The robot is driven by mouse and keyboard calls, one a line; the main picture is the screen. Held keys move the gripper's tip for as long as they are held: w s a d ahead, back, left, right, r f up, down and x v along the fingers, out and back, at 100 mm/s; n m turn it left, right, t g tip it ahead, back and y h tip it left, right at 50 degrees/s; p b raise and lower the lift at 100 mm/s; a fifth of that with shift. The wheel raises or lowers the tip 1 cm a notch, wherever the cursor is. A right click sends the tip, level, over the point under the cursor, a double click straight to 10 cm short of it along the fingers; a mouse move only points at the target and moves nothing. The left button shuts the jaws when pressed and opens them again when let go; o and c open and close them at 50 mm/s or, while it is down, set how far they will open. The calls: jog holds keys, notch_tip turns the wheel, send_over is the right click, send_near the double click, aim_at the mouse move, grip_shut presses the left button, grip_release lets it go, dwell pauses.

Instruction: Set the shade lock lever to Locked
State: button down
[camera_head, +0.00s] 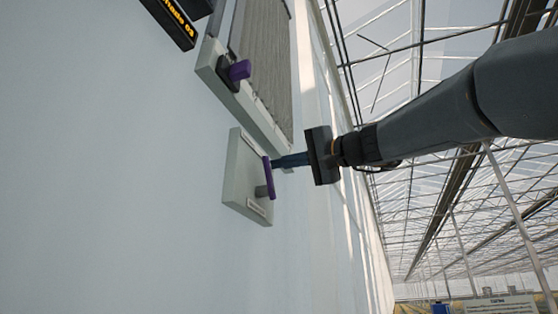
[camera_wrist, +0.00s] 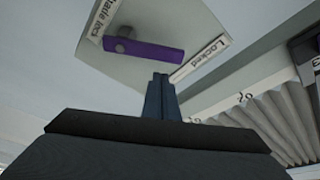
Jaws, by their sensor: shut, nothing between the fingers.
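The shade lock lever is a purple bar (camera_head: 268,178) on a pale grey plate (camera_head: 239,180) fixed to the wall. In the wrist view the lever (camera_wrist: 150,52) runs from its round pivot at the left toward the "Locked" label (camera_wrist: 200,58), with its free end close beside the label. A second label (camera_wrist: 103,18), partly cut off, reads "Shade lock". My gripper (camera_head: 276,162) is shut and empty, its fingertips close to the lever's upper end. In the wrist view the fingertips (camera_wrist: 161,77) lie just below the free end; I cannot tell whether they touch it.
A dark display (camera_head: 172,20) with yellow text hangs at the top. Open greenhouse space lies to the right.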

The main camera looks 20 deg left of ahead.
jog(key=w+r+v, duration=0.1)
jog(key=v, duration=0.8)
jog(key=shift+d+f+b, duration=0.2)
jog(key=shift+d+b, duration=0.25)
jog(key=shift+d, duration=0.2)
